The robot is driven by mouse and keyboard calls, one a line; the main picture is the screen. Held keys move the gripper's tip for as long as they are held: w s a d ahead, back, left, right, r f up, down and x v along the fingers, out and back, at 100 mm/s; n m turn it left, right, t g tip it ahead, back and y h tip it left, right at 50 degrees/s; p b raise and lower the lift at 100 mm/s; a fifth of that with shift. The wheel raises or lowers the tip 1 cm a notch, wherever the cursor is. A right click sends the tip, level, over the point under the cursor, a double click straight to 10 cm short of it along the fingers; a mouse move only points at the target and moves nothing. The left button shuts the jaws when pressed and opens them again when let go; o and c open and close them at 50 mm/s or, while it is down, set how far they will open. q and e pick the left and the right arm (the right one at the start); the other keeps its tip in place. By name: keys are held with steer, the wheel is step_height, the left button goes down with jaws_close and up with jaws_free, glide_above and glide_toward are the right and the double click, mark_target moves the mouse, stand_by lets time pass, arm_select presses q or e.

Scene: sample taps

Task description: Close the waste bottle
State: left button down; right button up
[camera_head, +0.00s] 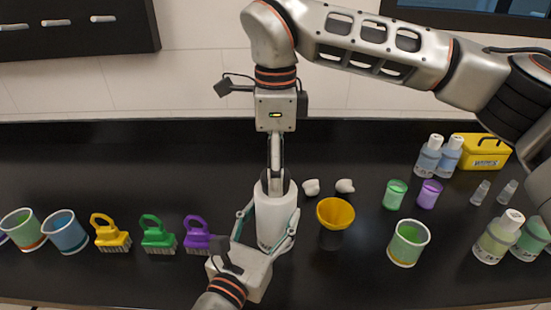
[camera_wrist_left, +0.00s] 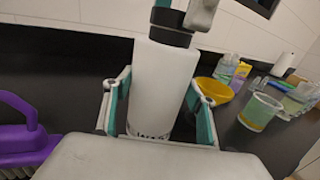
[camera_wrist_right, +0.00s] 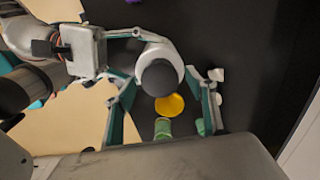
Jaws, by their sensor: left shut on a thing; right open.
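The waste bottle (camera_head: 275,217) is a white cylinder standing upright on the black counter. It also shows in the left wrist view (camera_wrist_left: 160,85). My left gripper (camera_head: 268,238) is shut around its body from the front. A black cap (camera_wrist_right: 160,78) shows at the top of the bottle, also in the left wrist view (camera_wrist_left: 171,35); whether it is seated tight I cannot tell. My right gripper (camera_head: 276,178) points down from above at the bottle's top. Its fingers are open, one on each side of the cap in the right wrist view.
A yellow funnel (camera_head: 335,214) on a dark holder stands close right of the bottle. Two small white pieces (camera_head: 328,187) lie behind it. Brushes (camera_head: 158,238) and cups (camera_head: 66,232) stand left. Green cups (camera_head: 408,243), bottles (camera_head: 440,156) and a yellow wipes box (camera_head: 484,151) stand right.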

steer(key=c, duration=1.2)
steer(key=m, duration=0.6)
steer(key=shift+m, duration=0.3)
steer(key=m, duration=0.8)
steer(key=shift+f, duration=0.1)
steer(key=o, duration=1.3)
step_height(320, 180, up, 12)
steer(key=shift+r, duration=0.1)
